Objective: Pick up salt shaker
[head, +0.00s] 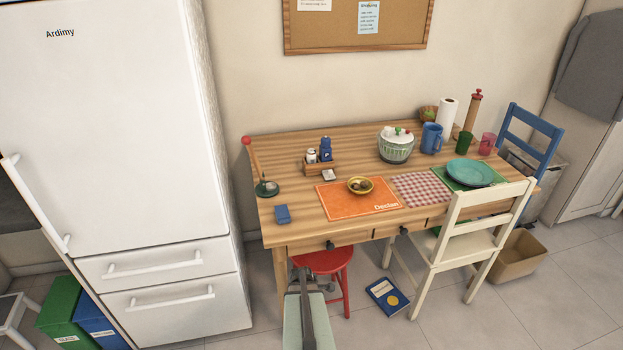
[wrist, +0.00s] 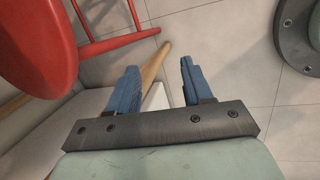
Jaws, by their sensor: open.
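A small wooden caddy (head: 318,166) stands on the left part of the wooden table in the head view. It holds a small white shaker with a dark top (head: 311,156), which looks like the salt shaker, and a taller blue container (head: 326,148) beside it. Labels are too small to read. My gripper (wrist: 158,74) shows two blue fingers spread apart with nothing between them. It is low in front of the table, below the tabletop and well away from the caddy. The shaker is not in the wrist view.
A red stool (head: 323,262) stands under the table's front edge, close to my gripper; it also shows in the wrist view (wrist: 35,45). A cream chair (head: 466,244) is to the right. A yellow bowl (head: 361,186) sits on an orange placemat (head: 340,203). A white fridge (head: 110,130) stands left.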

